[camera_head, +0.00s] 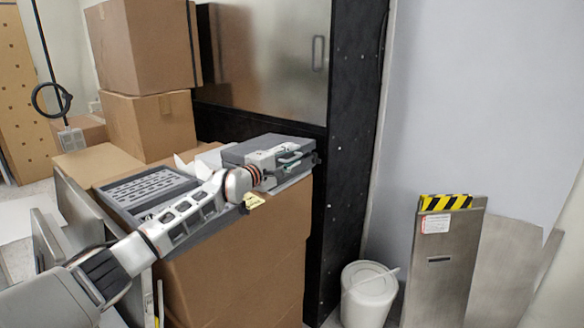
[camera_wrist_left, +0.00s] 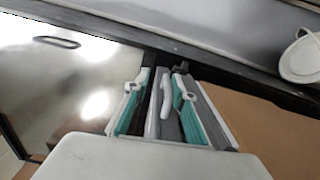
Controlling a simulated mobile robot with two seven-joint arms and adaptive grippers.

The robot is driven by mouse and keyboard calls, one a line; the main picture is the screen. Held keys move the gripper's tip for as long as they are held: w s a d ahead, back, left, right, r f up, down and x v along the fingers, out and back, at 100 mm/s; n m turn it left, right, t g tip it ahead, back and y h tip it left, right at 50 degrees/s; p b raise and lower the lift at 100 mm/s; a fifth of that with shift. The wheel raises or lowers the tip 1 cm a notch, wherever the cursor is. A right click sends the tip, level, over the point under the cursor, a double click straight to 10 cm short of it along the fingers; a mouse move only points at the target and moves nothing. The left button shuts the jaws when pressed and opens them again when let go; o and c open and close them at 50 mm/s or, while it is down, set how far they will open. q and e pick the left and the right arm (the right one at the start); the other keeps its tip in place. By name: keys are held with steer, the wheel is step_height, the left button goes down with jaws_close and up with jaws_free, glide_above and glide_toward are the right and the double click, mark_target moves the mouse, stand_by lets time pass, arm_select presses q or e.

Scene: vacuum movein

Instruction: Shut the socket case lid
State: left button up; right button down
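The socket case lies open on a cardboard box. Its socket-filled half (camera_head: 135,192) is at the left, partly behind my left arm. A grey panel that looks like the lid (camera_head: 240,152) lies to the right, roughly flat, partly covered by my gripper. My left gripper (camera_head: 292,158) is at the right end of this panel. In the left wrist view, its teal-padded fingers (camera_wrist_left: 161,90) stand apart on either side of a grey edge with a handle-like bar (camera_wrist_left: 165,105). Dark gaps show beside it; I cannot tell whether anything touches. My right gripper is out of view.
The cardboard box (camera_head: 240,265) stands against a dark-framed metal cabinet (camera_head: 265,55). Stacked cartons (camera_head: 150,120) are behind at the left. A yellow note (camera_head: 254,201) is on the box edge. A white bin (camera_head: 368,293) and metal panels (camera_head: 440,260) stand at the right.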

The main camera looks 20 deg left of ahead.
arm_select(q)
step_height(320, 180, up, 6)
steer(key=shift+f, duration=0.1)
stand_by(0.4)
steer(key=s+d+f+n+g+h, duration=0.1)
steer(key=s+d+f+n+h, duration=0.1)
steer(key=s+d+f+n, duration=0.55)
steer(key=s+d+f+n+h, duration=0.2)
steer(key=s+d+f+n, duration=0.25)
steer(key=f, duration=0.55)
steer(key=s+a+f+m+g+y, duration=0.1)
steer(key=s+f+m+g+y, duration=0.1)
steer(key=s+f+m, duration=1.3)
steer(key=s+a+f+m+g+y, duration=0.2)
steer(key=s+f+m+y, duration=0.3)
steer(key=s+f+m, duration=1.1)
steer(key=s+f+g, duration=0.1)
steer(key=s, duration=0.8)
